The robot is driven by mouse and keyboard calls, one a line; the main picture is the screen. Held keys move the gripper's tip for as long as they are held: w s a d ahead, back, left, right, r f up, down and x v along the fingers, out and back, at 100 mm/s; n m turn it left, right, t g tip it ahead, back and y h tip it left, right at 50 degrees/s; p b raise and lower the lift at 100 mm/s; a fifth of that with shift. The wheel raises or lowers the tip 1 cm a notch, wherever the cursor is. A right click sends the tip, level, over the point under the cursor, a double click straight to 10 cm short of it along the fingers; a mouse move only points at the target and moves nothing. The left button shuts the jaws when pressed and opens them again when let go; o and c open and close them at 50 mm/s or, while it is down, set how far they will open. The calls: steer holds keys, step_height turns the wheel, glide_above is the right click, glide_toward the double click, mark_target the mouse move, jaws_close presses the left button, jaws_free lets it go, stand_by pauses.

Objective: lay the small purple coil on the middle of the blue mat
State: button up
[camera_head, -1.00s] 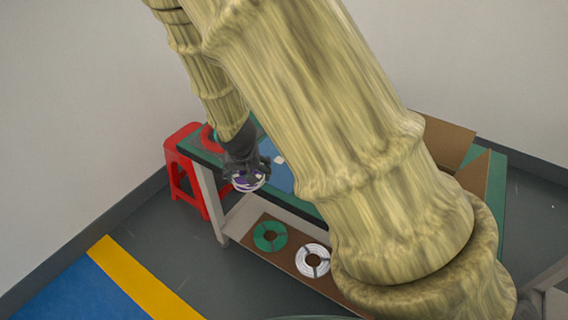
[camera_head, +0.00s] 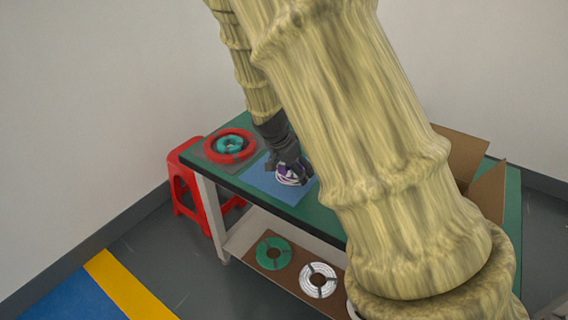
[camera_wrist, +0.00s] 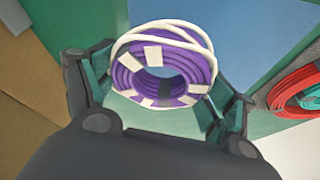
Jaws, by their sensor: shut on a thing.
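The small purple coil (camera_wrist: 185,72), with white bands and a white loop over it, sits between the fingers of my gripper (camera_wrist: 160,100) in the wrist view. My gripper (camera_head: 290,172) is shut on it. In the head view the purple coil (camera_head: 289,178) is over the blue mat (camera_head: 262,180), near its middle. I cannot tell whether the coil touches the mat. In the wrist view the blue mat (camera_wrist: 240,35) lies behind the coil.
A red coil (camera_head: 212,147) with a teal coil (camera_head: 230,144) inside lies on a grey mat to the left. An open cardboard box (camera_head: 487,195) stands at the right. Green (camera_head: 262,252) and white (camera_head: 318,289) coils lie on the lower shelf. A red stool (camera_head: 180,180) stands left of the table.

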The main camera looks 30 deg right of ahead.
steer(key=w, duration=0.2)
steer(key=w+d, duration=0.1)
steer(key=w, duration=0.4)
steer(key=shift+w+d+f+p, duration=0.15)
steer(key=shift+d+f+p, duration=0.15)
steer(key=shift+f+p, duration=0.1)
steer(key=shift+f, duration=1.7)
steer(key=shift+f, duration=0.1)
steer(key=o, duration=0.9)
steer(key=shift+o, duration=0.2)
steer(key=v, duration=1.2)
